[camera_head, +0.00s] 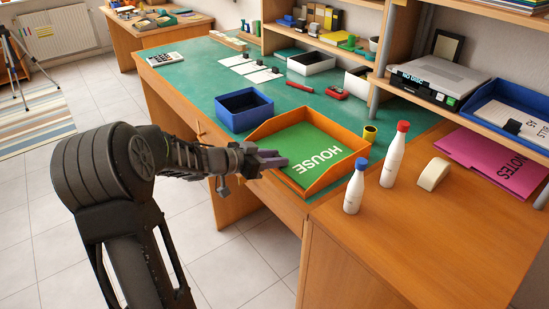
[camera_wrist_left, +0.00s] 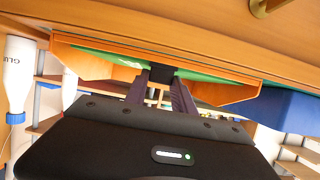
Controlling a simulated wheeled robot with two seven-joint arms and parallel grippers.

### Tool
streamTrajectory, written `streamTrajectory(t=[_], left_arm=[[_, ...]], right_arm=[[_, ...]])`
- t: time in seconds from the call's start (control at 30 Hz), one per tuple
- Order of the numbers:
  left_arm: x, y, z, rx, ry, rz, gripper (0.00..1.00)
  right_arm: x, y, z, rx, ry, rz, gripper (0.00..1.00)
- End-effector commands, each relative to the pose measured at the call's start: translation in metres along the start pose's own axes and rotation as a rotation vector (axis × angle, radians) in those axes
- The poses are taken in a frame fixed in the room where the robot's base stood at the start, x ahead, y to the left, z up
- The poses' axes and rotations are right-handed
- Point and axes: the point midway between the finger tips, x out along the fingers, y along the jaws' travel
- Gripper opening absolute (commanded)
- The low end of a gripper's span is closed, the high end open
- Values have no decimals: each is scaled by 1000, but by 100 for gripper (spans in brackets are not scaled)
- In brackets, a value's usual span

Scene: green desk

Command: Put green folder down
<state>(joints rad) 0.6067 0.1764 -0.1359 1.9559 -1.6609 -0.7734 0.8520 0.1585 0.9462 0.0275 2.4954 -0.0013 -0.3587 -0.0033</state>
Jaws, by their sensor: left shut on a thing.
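The green folder (camera_head: 318,153), marked HOUSE, lies in the orange tray (camera_head: 268,131) at the front edge of the green desk. My left gripper (camera_head: 274,159) reaches in from the left to the open front of the tray and is shut on the folder's near edge. In the left wrist view the folder (camera_wrist_left: 118,57) shows as a green strip inside the orange tray (camera_wrist_left: 222,91), with the left gripper's fingers (camera_wrist_left: 162,82) at its edge. The exact contact is partly hidden by the fingertips. My right gripper is out of view.
A blue tray (camera_head: 243,109) stands behind the orange one. A pink folder (camera_head: 494,160) lies under the shelf.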

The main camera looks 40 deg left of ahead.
Motion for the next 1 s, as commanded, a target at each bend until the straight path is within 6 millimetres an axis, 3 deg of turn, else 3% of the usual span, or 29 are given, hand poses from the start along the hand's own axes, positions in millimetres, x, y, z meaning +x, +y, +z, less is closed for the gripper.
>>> streamTrajectory(t=[0.03, 0.07, 0.3, 0.7, 0.87, 1.0], left_arm=[[1, 0, 2, 0, 1, 1, 0], [1, 0, 2, 0, 0, 0, 31], [1, 0, 2, 0, 0, 0, 51], [-2, 0, -4, 0, 1, -1, 52], [-23, -1, -5, 0, 0, -2, 52], [-51, -1, -5, 0, 0, -3, 52]], right_arm=[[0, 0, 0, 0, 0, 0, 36], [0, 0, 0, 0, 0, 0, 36], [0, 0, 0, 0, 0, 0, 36], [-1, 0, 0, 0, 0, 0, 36], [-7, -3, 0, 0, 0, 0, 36], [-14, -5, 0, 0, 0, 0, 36]])
